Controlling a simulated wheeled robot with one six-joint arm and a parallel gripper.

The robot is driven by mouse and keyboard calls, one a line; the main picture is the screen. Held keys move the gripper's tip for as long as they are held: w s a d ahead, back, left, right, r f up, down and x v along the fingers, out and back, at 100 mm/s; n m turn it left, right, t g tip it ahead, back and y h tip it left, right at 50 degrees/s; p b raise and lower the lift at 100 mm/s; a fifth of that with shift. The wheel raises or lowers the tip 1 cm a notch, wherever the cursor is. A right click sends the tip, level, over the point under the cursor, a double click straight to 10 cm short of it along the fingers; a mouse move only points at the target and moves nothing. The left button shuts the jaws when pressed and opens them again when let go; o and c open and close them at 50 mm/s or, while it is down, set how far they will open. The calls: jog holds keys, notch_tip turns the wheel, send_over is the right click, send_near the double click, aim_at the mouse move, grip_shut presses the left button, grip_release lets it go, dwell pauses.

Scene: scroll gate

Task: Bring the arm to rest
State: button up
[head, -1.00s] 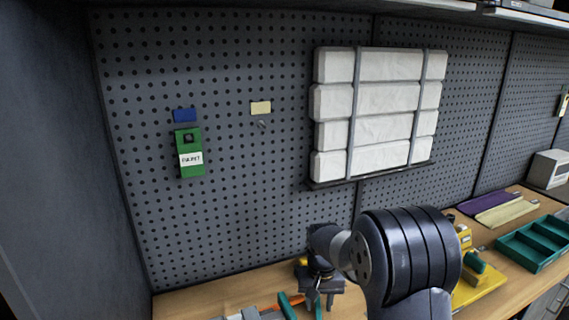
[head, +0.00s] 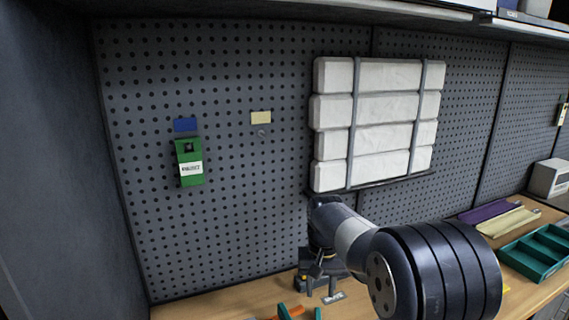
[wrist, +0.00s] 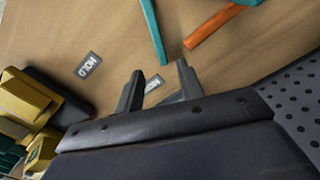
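My arm reaches from the lower right of the head view, and my gripper (head: 320,288) hangs low over the wooden bench, in front of the pegboard. In the wrist view my gripper (wrist: 159,74) shows two dark fingers spread apart, with nothing held between them. Bench top and a small grey label (wrist: 153,83) show beyond the gap. The fingers look clear of the tools around them, though their exact height above the bench cannot be told.
Teal-and-orange tools (wrist: 205,28) lie on the bench near the fingers. A yellow fixture (wrist: 28,95) stands at left in the wrist view. A green tag (head: 188,163) and strapped white blocks (head: 380,115) are on the pegboard. A teal tray (head: 538,252) sits at right.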

aim_at(319, 317)
notch_tip(319, 317, down, 9)
jog(key=shift+r+p, duration=0.1)
jog(key=shift+p, duration=0.25)
jog(key=shift+w+d+f, duration=0.1)
jog(key=shift+d+f, duration=0.05)
jog(key=shift+f, duration=0.15)
jog(key=shift+d+m, duration=0.5)
jog(key=shift+m, duration=0.5)
jog(key=shift+r, duration=0.15)
